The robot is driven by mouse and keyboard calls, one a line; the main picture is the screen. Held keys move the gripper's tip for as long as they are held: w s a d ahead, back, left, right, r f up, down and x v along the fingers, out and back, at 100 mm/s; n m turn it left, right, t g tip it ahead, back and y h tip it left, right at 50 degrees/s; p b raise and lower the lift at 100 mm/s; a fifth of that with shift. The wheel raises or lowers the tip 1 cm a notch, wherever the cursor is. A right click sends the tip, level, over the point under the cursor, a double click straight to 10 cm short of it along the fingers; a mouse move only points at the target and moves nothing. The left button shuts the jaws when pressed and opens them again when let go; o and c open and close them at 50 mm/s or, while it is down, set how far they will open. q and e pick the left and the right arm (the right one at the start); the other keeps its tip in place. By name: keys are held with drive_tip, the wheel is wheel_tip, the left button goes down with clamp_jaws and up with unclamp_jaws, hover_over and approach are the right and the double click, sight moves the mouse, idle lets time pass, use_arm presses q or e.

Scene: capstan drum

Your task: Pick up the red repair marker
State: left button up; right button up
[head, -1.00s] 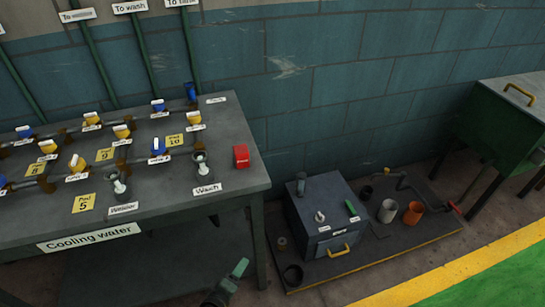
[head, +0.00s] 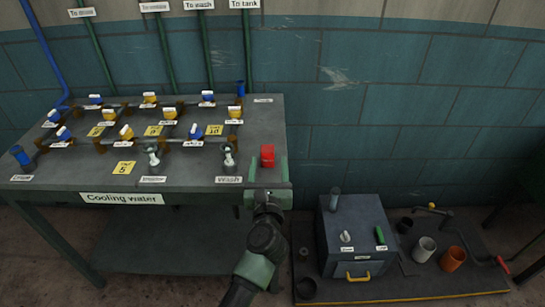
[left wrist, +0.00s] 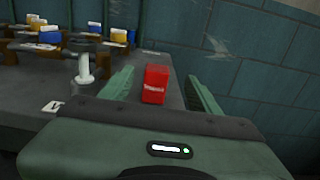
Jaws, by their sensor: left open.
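The red repair marker (head: 267,155) is a small red block standing near the right end of the grey cooling water bench (head: 110,180). In the left wrist view the red marker (left wrist: 154,84) shows a pale band and stands between the two green fingers. My left gripper (head: 268,174) is open, at the bench's front right corner, with its fingers pointing at the marker. In the left wrist view the open left gripper (left wrist: 160,85) has a visible gap between each finger and the marker. My right gripper is not in view.
Several blue and yellow valves on pipes fill the bench left of the marker, with the wash valve (head: 229,157) closest. A dark box (head: 355,235) stands on a low platform to the right. The tiled wall (head: 340,90) rises behind the bench.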

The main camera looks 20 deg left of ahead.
sight(268, 154)
use_arm(q)
drive_tip(key=x, duration=0.7)
drive_tip(key=shift+w+a+f, duration=0.25)
drive_tip(key=shift+w+f, duration=0.05)
drive_tip(key=shift+f, duration=0.1)
clamp_jaws()
